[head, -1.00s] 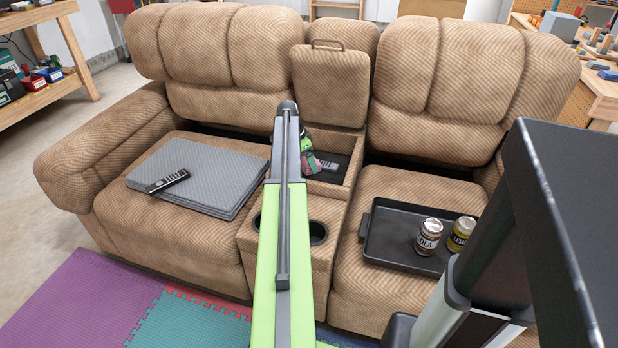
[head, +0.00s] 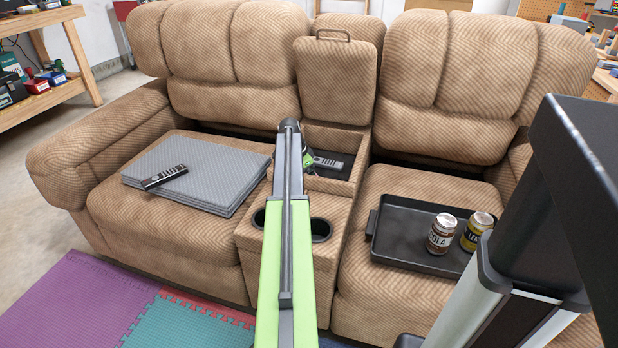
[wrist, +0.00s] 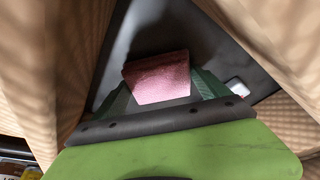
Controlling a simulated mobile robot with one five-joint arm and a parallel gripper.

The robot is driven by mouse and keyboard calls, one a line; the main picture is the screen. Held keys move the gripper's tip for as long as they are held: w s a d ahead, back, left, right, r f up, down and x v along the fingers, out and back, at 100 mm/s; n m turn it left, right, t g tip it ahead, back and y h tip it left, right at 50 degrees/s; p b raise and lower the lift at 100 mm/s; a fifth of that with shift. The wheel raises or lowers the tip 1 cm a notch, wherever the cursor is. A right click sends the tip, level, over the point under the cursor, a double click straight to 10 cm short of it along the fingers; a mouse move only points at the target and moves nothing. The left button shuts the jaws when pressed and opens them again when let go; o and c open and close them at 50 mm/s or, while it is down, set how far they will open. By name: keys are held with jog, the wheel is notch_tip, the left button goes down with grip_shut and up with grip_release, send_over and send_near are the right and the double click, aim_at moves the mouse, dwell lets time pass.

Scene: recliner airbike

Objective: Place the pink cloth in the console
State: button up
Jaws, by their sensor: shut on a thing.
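The pink cloth (wrist: 158,78) is between the fingers of my gripper (wrist: 160,92), which is shut on it, in the wrist view. The open console (head: 336,187) stands between the two seats with its lid raised. In the head view my gripper (head: 307,158) is down at the left side of the console's compartment, mostly behind my arm, and the cloth is hidden there. In the wrist view the cloth is over the dark compartment floor (wrist: 165,30), between tan walls. I cannot tell whether it touches the floor.
A remote (head: 328,163) lies in the console, right of my gripper. Cup holders (head: 320,230) are in front. A grey folded pad (head: 205,175) with another remote (head: 164,177) is on the left seat. A black tray (head: 398,240) with two cans (head: 442,234) is on the right seat.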

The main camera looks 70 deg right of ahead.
jog(key=o, duration=1)
jog(key=shift+f, duration=0.1)
jog(key=shift+o, duration=0.2)
jog(key=p+v, duration=1.1)
jog(key=v, duration=0.1)
jog(key=shift+p, duration=0.35)
jog(key=shift+r, duration=0.2)
